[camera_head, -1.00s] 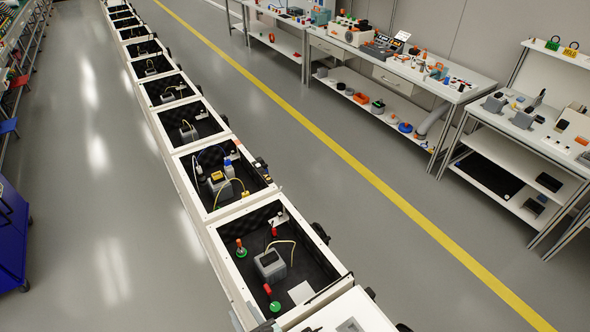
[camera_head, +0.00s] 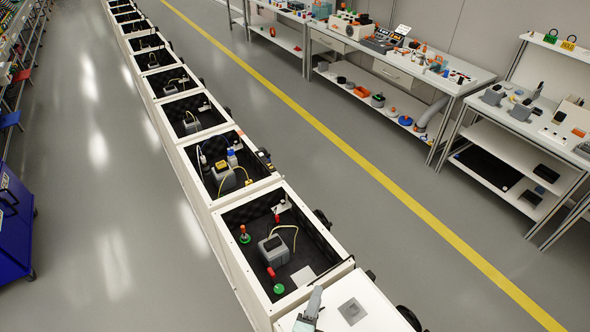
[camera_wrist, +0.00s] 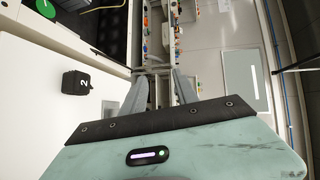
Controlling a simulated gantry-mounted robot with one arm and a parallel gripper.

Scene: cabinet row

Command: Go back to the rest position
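My gripper (camera_wrist: 161,85) shows in the wrist view as two grey fingers standing apart with nothing between them. Its pale green body fills the bottom of that view. In the head view, part of my gripper (camera_head: 310,308) shows at the bottom edge, over the white top at the near end of the cabinet row. A black block marked "2" (camera_wrist: 77,83) lies on a white surface to the left of the fingers, apart from them.
The nearest open cabinet box (camera_head: 232,262) holds a grey box (camera_head: 273,249), red and green pieces and a pale cable. Benches with parts (camera_head: 400,62) stand at the right. A blue cart (camera_head: 15,225) stands at the left. The floor beside the row is clear.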

